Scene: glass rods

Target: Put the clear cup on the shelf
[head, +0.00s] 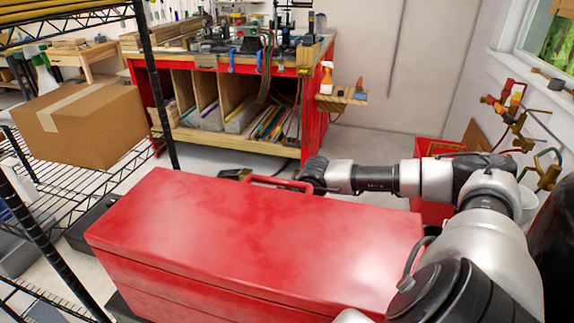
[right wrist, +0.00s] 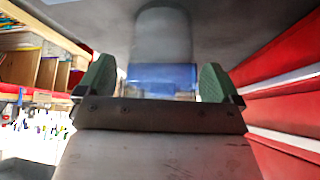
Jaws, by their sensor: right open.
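My right gripper (right wrist: 155,78) shows in the right wrist view, its two green fingers wide apart. A grey, see-through-looking cylinder (right wrist: 163,35) with a blue band (right wrist: 163,74) at its lower end appears between and beyond the fingers. It may be the clear cup, but I cannot tell for sure. No finger is seen touching it. In the head view my right arm reaches leftward along the far side of the red chest, and its fingers are hidden. No clear cup is visible there. A black wire shelf (head: 72,176) stands at the left. My left gripper is not in view.
The big red chest (head: 250,240) fills the foreground, its top bare. A cardboard box (head: 85,125) sits on the wire shelf. A red workbench (head: 310,95) with tools stands behind. Red bins (head: 436,148) stand at the right. Some floor beyond the chest is clear.

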